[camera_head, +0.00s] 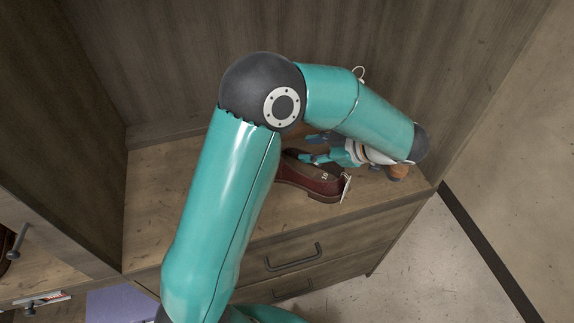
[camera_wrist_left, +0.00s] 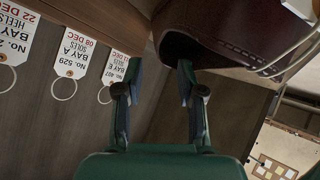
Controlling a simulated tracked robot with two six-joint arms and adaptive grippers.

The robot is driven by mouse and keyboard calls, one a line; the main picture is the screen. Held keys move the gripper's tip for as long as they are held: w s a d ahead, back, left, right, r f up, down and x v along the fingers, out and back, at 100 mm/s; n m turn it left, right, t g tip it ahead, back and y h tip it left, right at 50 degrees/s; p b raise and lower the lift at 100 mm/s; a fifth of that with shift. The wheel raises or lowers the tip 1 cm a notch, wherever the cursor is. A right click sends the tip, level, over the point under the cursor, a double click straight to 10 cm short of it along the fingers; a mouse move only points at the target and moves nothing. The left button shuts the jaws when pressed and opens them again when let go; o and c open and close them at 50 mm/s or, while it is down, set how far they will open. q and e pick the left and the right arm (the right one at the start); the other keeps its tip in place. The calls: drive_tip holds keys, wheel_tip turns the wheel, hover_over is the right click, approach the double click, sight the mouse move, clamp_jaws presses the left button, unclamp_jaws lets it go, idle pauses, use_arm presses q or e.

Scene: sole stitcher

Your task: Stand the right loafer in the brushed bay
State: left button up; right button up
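A dark red loafer (camera_head: 315,183) marked "10" with a white tag sits on the wooden shelf of the cabinet, partly hidden by my left arm. My left gripper (camera_head: 309,157) is just above and behind it, fingers pointing left. In the left wrist view the gripper (camera_wrist_left: 158,68) is open, with nothing between its fingers. The loafer (camera_wrist_left: 235,28) fills the upper right there, and one fingertip overlaps its edge; I cannot tell whether they touch. My right gripper is not in view. I cannot identify a brushed bay.
Several paper tags (camera_wrist_left: 72,55) with rings hang on a wooden panel; one reads "No. 529 BAY A SOLES". A brown object (camera_head: 398,172) shows beyond my wrist. Drawers with dark handles (camera_head: 293,260) lie below the shelf (camera_head: 150,215), whose left part is clear.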

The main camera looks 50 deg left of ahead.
sight(291, 152)
use_arm(q)
drive_tip(key=shift+f+p+x, duration=0.25)
drive_tip(key=shift+p+x, duration=0.4)
drive_tip(key=shift+x, duration=3.1)
drive_tip(key=shift+d, duration=0.2)
clamp_jaws()
drive_tip(key=shift+r, duration=0.1)
